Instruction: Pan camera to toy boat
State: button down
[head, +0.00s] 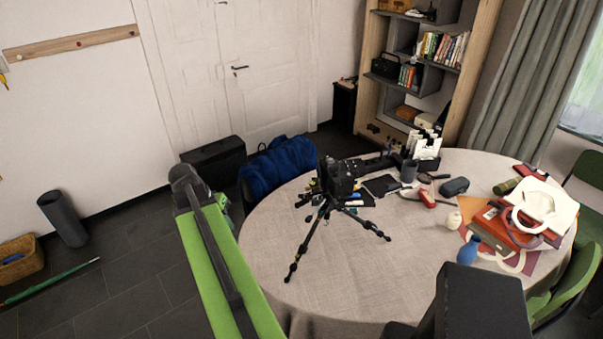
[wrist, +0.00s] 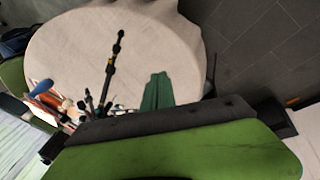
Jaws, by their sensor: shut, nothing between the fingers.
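A black camera (head: 338,180) sits on a small tripod (head: 325,225) with spread legs on the round table. Its long dark front part points right and back, towards the shelf. In the wrist view a tripod leg (wrist: 110,68) shows left of my gripper (wrist: 158,76), and the camera is not clear there. My gripper's dark green fingers are together and empty, over the tablecloth and apart from the tripod. I cannot pick out the toy boat for sure; a small dark and white item (head: 416,13) on the upper shelf is too small to tell.
The round table (head: 330,285) has a pale cloth, bare at its front. Bags and papers (head: 510,225), a blue vase (head: 468,250) and small items crowd its right and back. A bookshelf (head: 425,60) stands behind. A blue cloth-covered chair (head: 275,170) stands at the left.

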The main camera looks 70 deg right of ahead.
jog(key=s+d+r+m+g+p, duration=0.2)
jog(key=s+d+r+m+p, duration=0.3)
jog(key=s+d+r+p, duration=0.5)
jog(key=s+d+f+b, duration=0.2)
jog(key=s+f+b, duration=0.6)
jog(key=b, duration=0.5)
jog(key=shift+s+d+f, duration=0.25)
jog(key=shift+s, duration=1.15)
